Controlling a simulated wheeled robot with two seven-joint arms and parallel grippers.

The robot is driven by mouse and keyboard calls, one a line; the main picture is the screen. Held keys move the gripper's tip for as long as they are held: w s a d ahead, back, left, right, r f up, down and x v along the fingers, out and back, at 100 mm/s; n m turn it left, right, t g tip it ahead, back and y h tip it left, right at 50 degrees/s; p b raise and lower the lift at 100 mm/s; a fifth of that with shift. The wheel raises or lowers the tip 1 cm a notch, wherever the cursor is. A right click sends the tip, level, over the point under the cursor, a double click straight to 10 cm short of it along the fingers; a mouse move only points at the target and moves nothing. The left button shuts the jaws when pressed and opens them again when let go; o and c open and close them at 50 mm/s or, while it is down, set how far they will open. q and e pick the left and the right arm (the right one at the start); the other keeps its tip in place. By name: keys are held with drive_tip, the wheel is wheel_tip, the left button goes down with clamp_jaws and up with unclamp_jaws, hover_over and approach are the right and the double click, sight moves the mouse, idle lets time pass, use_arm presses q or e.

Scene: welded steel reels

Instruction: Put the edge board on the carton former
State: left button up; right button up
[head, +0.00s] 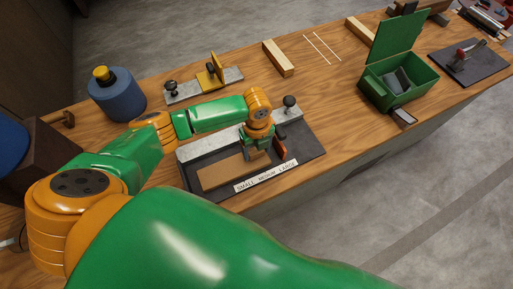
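A flat brown strip, which looks like the edge board (222,174), lies in or just above a dark fixture on the wooden bench. The fixture, which I take for the carton former (309,146), has a dark base, a grey metal bar along its back, a black knob and a front label reading SMALL MEDIUM LARGE. My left gripper (256,154) is low over the fixture at the strip's right end. Its fingertips are small and partly hidden, so I cannot tell whether they grip the strip. An orange-red piece stands just right of the gripper. My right gripper is not in view.
Behind the fixture are a metal bar with a yellow bracket (212,74), a blue canister (117,95) and a wooden block (278,58). An open green box (398,82) stands to the right. The bench between fixture and box is mostly clear.

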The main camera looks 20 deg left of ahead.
use_arm(q)
drive_tip(key=shift+o, duration=1.2)
wheel_tip(320, 180, up, 12)
drive_tip(key=shift+p, duration=0.3)
drive_tip(key=shift+r, duration=0.1)
